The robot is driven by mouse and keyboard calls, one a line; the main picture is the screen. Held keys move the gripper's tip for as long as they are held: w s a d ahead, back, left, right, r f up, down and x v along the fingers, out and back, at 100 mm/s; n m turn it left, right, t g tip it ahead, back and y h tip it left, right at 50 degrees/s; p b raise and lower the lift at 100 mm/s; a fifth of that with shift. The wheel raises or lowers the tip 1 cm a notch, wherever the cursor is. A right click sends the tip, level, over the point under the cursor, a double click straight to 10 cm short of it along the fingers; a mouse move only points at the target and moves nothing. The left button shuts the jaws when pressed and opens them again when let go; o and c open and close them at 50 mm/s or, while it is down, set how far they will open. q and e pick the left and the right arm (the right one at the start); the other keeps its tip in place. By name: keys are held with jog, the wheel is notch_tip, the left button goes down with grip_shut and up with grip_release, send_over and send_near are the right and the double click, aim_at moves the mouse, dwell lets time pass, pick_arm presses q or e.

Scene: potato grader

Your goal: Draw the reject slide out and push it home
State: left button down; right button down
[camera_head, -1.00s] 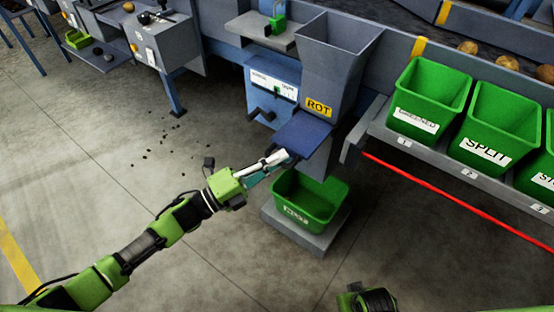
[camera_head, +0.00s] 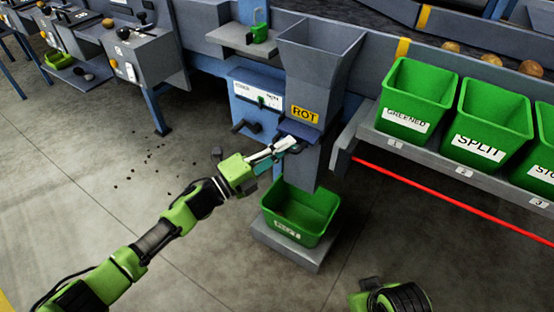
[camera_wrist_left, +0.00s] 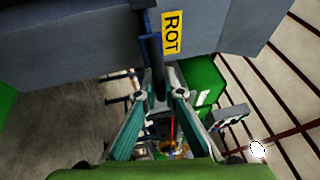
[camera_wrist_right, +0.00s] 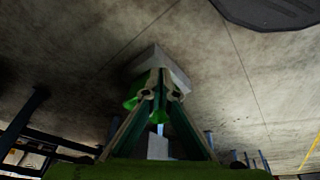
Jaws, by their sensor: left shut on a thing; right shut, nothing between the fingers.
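The reject slide (camera_head: 300,130) is a blue plate under the yellow ROT label (camera_head: 304,115) on the grey chute (camera_head: 322,75). In the head view only a short length of it stands out of the chute. My left gripper (camera_head: 290,145) is shut on the slide at its front edge. In the left wrist view the slide (camera_wrist_left: 150,45) shows edge-on, running from the chute down between the fingers (camera_wrist_left: 164,95). My right gripper (camera_wrist_right: 160,95) is shut and empty; in the head view only part of my right arm shows at the bottom, its fingertips unclear.
A green bin (camera_head: 298,215) stands on a grey plinth (camera_head: 290,248) below the chute. A blue control box (camera_head: 257,100) with a black handle is left of the chute. Green bins labelled GREENED (camera_head: 407,118) and SPLIT (camera_head: 478,152) sit on a shelf at right.

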pick_arm(q)
jog(key=shift+w+d+b, duration=0.3)
jog(key=shift+w+d, duration=0.1)
jog(key=shift+w, duration=0.25)
jog(key=shift+w+d+b, duration=0.25)
jog(key=shift+w+d, duration=0.1)
jog(key=shift+w, duration=0.25)
pick_arm(e)
jog(key=shift+v, duration=1.15)
jog(key=shift+s, duration=0.15)
pick_arm(q)
jog(key=c, duration=2.1)
grip_release()
jog(key=shift+c, duration=0.2)
jog(key=shift+d, duration=0.15)
pick_arm(e)
jog(key=shift+d+f, duration=0.1)
pick_arm(q)
jog(key=v, duration=1.2)
